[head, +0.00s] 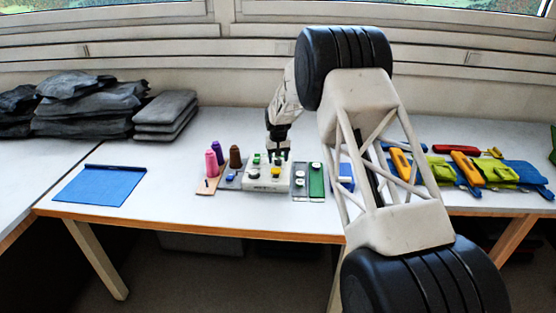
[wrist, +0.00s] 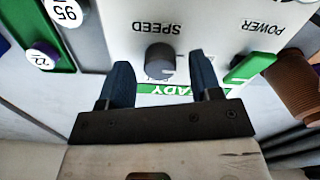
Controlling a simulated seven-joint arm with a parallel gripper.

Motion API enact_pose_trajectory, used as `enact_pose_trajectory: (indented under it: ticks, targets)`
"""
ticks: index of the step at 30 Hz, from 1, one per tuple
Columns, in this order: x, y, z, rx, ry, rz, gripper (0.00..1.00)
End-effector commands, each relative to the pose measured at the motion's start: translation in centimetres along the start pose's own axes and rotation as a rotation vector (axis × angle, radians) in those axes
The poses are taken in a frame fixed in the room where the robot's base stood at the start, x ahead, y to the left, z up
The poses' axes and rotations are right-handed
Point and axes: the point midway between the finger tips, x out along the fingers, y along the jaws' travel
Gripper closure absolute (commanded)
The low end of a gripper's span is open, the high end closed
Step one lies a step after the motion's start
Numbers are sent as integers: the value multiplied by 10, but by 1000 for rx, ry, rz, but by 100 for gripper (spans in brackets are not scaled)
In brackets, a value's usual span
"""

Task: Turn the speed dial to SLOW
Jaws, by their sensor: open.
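The speed dial (wrist: 160,58) is a dark grey round knob on a pale panel, with the word SPEED beside it, upside down in the wrist view. A small pale mark shows on its lower right edge; its exact setting cannot be read. My gripper (wrist: 160,66) is open, with one dark finger on each side of the dial and visible gaps between. In the head view my gripper (head: 278,153) is over the pale control box (head: 268,186). The dial's scale labels are mostly hidden.
A green switch (wrist: 250,66) marked POWER sits near the right finger. A green READY label (wrist: 168,88) lies between the fingers. Thread cones (head: 211,164) stand left of the box. A blue mat (head: 100,186) lies farther left; dark folded cloth (head: 165,112) is behind.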

Motion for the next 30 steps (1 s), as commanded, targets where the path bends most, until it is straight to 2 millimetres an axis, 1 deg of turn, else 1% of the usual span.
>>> enact_pose_trajectory:
  ticks: [12, 15, 21, 30]
  targets:
    - [-50, 0, 0, 0, 2, 0, 42]
    - [-59, 0, 0, 0, 0, 0, 42]
    - [-68, 0, 0, 0, 0, 0, 42]
    - [-69, 0, 0, 0, 0, 0, 42]
